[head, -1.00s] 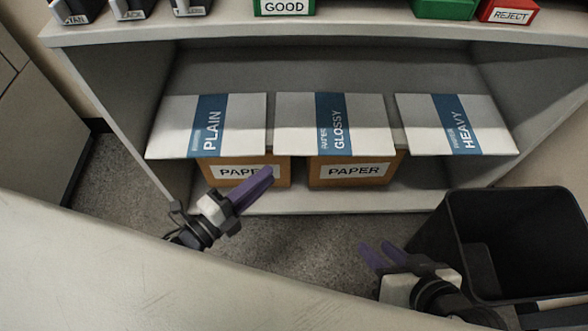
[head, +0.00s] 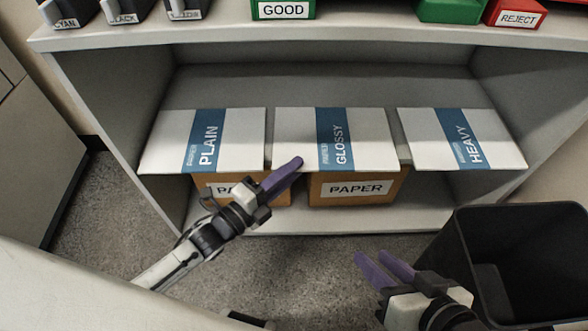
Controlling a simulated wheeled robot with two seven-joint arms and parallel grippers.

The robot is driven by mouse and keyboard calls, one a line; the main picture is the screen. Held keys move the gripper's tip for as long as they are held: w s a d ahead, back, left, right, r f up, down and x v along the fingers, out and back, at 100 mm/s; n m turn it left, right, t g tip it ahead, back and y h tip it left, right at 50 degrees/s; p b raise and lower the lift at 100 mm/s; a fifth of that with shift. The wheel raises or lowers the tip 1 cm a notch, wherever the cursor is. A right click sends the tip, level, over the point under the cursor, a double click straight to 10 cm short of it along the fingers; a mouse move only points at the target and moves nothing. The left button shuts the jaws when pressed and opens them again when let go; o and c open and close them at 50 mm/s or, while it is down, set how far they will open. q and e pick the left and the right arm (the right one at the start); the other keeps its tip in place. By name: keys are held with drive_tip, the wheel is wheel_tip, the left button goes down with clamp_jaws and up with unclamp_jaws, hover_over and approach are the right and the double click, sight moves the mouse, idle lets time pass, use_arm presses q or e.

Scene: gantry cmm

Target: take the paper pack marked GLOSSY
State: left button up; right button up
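The GLOSSY paper pack (head: 365,140) is white with a blue band and lies flat on the shelf in the middle, between the PLAIN pack (head: 160,140) and the HEAVY pack (head: 425,140). My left gripper (head: 296,163) is in front of the GLOSSY pack's lower left corner, its purple fingers pointing up and right. I see its fingers nearly in line, so I cannot tell whether it is open or whether it touches the pack. My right gripper (head: 372,262) is low in front of the shelf, its two purple fingers apart with nothing between them.
Two brown PAPER boxes stand under the packs, one on the right (head: 378,202) and one behind my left gripper (head: 225,188). A black bin (head: 520,235) stands at the right. A GOOD bin (head: 283,10) and a REJECT bin (head: 514,14) are on top.

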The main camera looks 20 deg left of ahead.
use_arm(q)
drive_tip(key=shift+w+d, duration=0.1)
drive_tip(key=shift+w, duration=0.1)
drive_tip(key=shift+c, duration=0.5)
clamp_jaws()
